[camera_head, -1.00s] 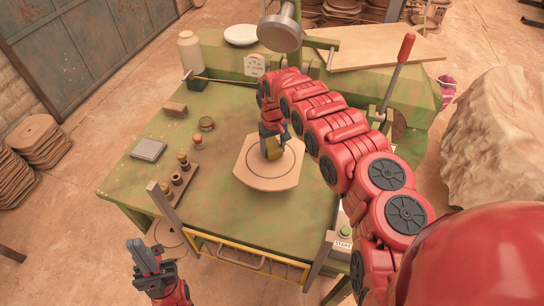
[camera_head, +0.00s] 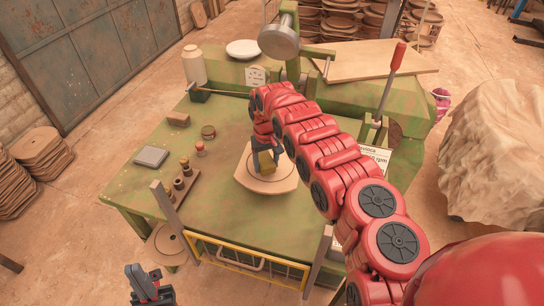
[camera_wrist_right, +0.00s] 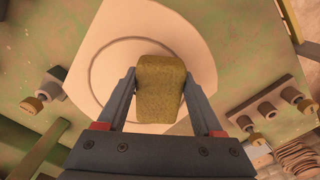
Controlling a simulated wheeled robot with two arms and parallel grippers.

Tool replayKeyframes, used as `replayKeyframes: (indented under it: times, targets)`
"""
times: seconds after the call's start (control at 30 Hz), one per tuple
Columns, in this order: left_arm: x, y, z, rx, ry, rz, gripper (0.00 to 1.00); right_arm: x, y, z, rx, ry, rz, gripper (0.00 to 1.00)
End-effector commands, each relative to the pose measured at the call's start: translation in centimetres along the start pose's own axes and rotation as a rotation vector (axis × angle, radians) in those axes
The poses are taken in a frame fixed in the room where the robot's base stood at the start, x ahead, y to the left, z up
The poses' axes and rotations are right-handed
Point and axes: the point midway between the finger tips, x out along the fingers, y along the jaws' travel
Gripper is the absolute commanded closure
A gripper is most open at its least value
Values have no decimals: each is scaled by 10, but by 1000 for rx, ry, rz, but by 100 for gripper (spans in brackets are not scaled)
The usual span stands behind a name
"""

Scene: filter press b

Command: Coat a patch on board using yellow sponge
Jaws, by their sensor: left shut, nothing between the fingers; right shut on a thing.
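The board (camera_head: 249,179) is a pale, flat piece with rounded and cut edges and a dark ring line, lying on the green table. My right gripper (camera_head: 263,167) is shut on the yellow sponge (camera_head: 267,161), over the board's middle. In the right wrist view, the sponge (camera_wrist_right: 160,88) sits between both fingers, with the board (camera_wrist_right: 190,40) and its ring behind it. I cannot tell whether the sponge touches the board. No coated patch can be made out. My left gripper (camera_head: 139,274) is shut and empty, low at the left, off the table's front.
A yellow guard (camera_head: 240,258) runs along the front. A press head (camera_head: 279,40) hangs behind the board.

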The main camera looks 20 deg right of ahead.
Motion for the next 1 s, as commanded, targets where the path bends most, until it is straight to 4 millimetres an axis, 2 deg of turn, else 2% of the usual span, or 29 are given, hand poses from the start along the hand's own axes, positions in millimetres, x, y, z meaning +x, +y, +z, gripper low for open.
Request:
replayKeyframes:
  times: [0.5,1.0]
  targets:
    - [-3,0,0,0,0,0,100,-46,-2,-8,-1,4,0,77]
    - [-3,0,0,0,0,0,100,-50,-2,-8,-1,2,0,77]
